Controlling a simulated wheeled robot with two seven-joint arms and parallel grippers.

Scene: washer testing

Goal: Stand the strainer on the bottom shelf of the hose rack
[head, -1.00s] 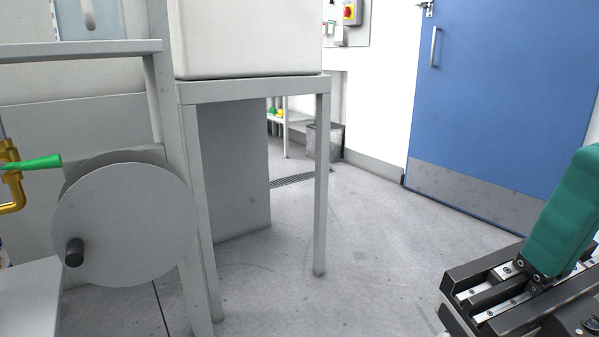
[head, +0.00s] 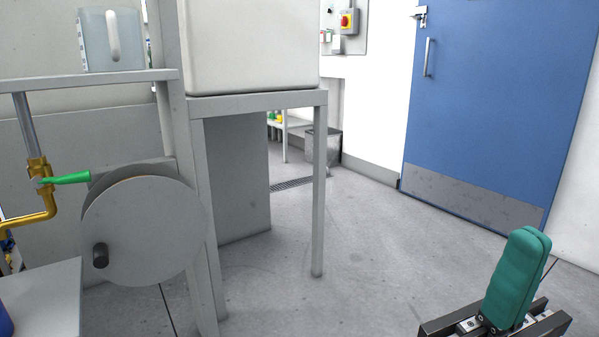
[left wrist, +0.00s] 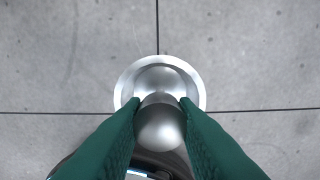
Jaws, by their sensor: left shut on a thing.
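My left gripper (left wrist: 160,112) shows only in the left wrist view. Its green fingers are shut on a shiny silver metal piece with a rounded knob and a wide round rim, which looks like the strainer (left wrist: 160,66). It is held above the grey floor. My right gripper (head: 515,280) is at the lower right of the head view, its green fingers together, with nothing seen between them. A grey frame with a round reel disc at the left of the head view looks like the hose rack (head: 145,235). A low flat shelf (head: 50,290) shows at the lower left; I cannot tell whether it belongs to the rack.
A clear jug (head: 112,40) stands on the upper grey shelf (head: 60,79). A brass pipe with a green lever (head: 70,177) sticks out beside the disc. A white tank (head: 250,45) rests on a grey stand (head: 318,190). Floor is open towards the blue door (head: 490,100).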

